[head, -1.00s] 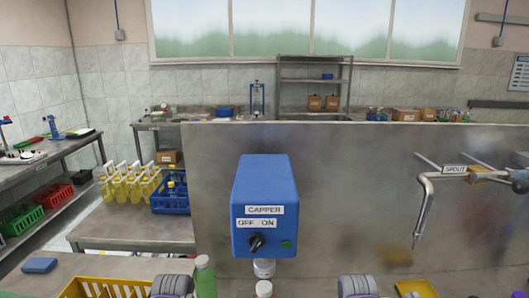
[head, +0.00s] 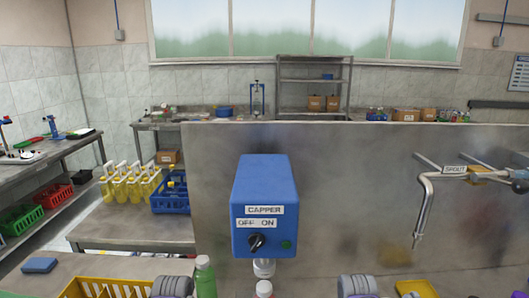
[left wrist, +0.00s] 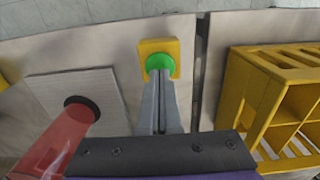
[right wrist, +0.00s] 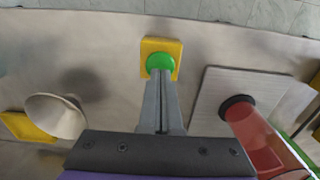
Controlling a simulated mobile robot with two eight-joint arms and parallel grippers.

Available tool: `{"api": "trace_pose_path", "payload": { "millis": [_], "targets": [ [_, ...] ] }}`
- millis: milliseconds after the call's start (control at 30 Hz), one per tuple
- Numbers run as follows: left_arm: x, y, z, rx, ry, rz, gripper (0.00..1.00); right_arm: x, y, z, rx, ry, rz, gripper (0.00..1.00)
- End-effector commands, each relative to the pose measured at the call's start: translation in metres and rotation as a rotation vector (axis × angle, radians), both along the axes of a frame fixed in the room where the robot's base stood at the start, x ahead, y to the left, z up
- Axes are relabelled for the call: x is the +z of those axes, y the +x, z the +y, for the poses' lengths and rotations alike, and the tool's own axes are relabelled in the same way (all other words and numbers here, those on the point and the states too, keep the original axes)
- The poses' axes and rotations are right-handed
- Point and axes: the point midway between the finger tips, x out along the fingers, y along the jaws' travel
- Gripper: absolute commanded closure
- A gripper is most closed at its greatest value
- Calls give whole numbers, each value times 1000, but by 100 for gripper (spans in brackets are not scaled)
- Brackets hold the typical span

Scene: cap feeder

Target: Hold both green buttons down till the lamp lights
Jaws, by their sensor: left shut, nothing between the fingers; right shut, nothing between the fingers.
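A green button (left wrist: 159,62) on a yellow block shows in the left wrist view. My left gripper (left wrist: 161,76) is shut and empty, with its tips over the button's near edge. A second green button (right wrist: 159,62) on a yellow block shows in the right wrist view. My right gripper (right wrist: 160,76) is shut and empty, with its tips over that button's near edge. How far either button is pressed cannot be told. The blue capper (head: 264,205) has a dark knob (head: 256,242) and a small green spot (head: 286,244); I cannot tell whether it is a lit lamp.
A red see-through cylinder (left wrist: 62,140) stands on a grey plate (left wrist: 45,88) between the two buttons. A yellow crate (left wrist: 235,85) is right of the left button. A green bottle (head: 205,278) stands left of the capper. A white funnel-like piece (right wrist: 55,115) is left of the right button.

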Motion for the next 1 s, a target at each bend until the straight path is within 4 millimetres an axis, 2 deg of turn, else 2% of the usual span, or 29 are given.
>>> {"api": "trace_pose_path", "payload": {
  "millis": [1000],
  "targets": [
    [-12, 0, 0, 0, 0, 0, 100, 0, 0, 0, 0, 0, 0, 100]
  ]
}}
